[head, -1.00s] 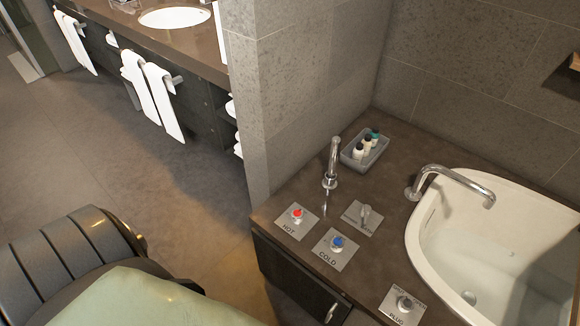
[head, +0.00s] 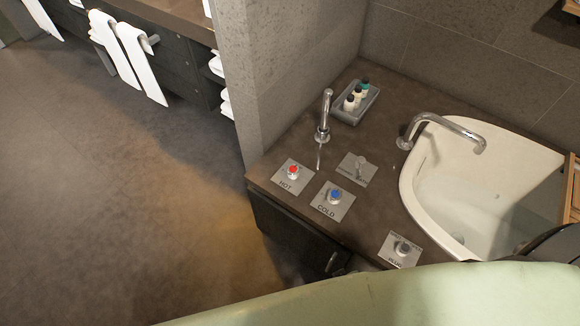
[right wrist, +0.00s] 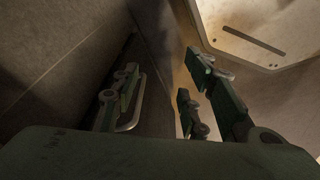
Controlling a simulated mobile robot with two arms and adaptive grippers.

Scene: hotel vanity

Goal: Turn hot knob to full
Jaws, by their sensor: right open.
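The hot knob (head: 293,172) has a red top and sits on a square plate marked HOT, near the front left corner of the dark counter. The cold knob (head: 334,195), with a blue top, is just right of it on its own plate. My right gripper (right wrist: 160,95) is open in the right wrist view, with nothing between its fingers. No knob shows in that view. Neither gripper shows in the head view, so its distance from the hot knob cannot be told.
A plug knob (head: 402,248) and a diverter plate (head: 357,168) are on the same counter (head: 400,100). A chrome spout (head: 323,115), a tray of small bottles (head: 356,103) and a white tub (head: 480,190) stand nearby. Open floor lies left of the counter.

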